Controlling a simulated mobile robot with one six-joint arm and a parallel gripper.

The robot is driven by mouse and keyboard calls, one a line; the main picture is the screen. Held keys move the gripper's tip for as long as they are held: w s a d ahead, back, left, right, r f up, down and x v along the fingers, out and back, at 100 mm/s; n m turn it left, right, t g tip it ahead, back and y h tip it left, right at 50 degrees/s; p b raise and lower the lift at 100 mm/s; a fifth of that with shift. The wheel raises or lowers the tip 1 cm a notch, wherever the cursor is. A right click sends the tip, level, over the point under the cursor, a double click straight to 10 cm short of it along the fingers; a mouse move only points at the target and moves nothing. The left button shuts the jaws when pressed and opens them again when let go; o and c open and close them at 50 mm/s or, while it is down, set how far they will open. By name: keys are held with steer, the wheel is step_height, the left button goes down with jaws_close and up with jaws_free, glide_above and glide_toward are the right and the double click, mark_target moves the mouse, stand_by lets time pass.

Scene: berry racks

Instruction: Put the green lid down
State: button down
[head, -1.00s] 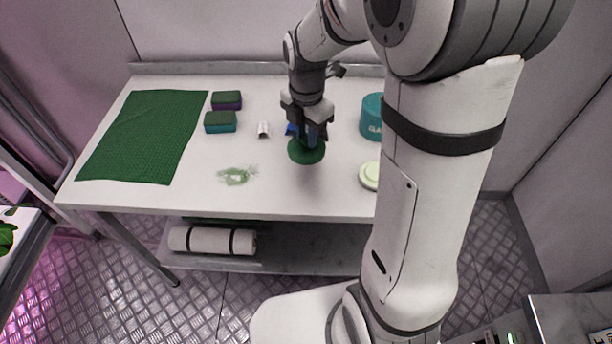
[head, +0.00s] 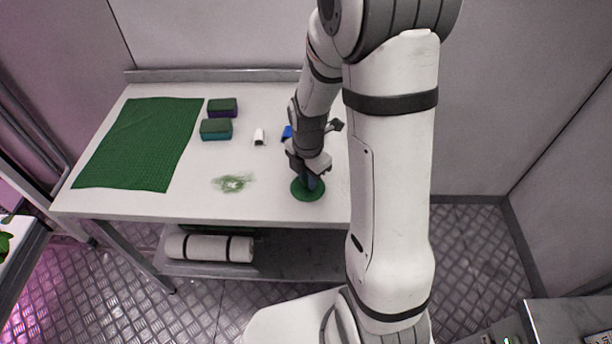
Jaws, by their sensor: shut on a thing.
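The green lid (head: 308,193) is a dark green disc near the front edge of the white table, in the head view. My gripper (head: 311,180) points down over it and is shut on it, at the lid's middle. The lid looks level and close to the tabletop. I cannot tell whether it touches the table. The gripper hides the lid's upper middle.
On the white table (head: 270,198) lie a green mat (head: 140,143), two sponges (head: 216,129) (head: 222,107), a small white item (head: 259,137), a blue item (head: 287,132) and a green smear (head: 232,183). A white roll (head: 210,247) lies on the shelf below.

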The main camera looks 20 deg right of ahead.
steer(key=shift+s+r, duration=0.1)
steer(key=c, duration=1.2)
jaws_free()
steer(key=shift+c, duration=0.2)
step_height(320, 180, up, 11)
steer(key=s+r+m+t, duration=0.1)
steer(key=s+r+m, duration=0.3)
steer(key=s+m, duration=0.3)
steer(key=s+r+m+t, duration=0.1)
steer(key=s+r+m, duration=0.3)
steer(key=m, duration=1.2)
steer(key=s, duration=0.3)
steer(key=shift+a+t, duration=0.2)
steer(key=shift+t, duration=0.2)
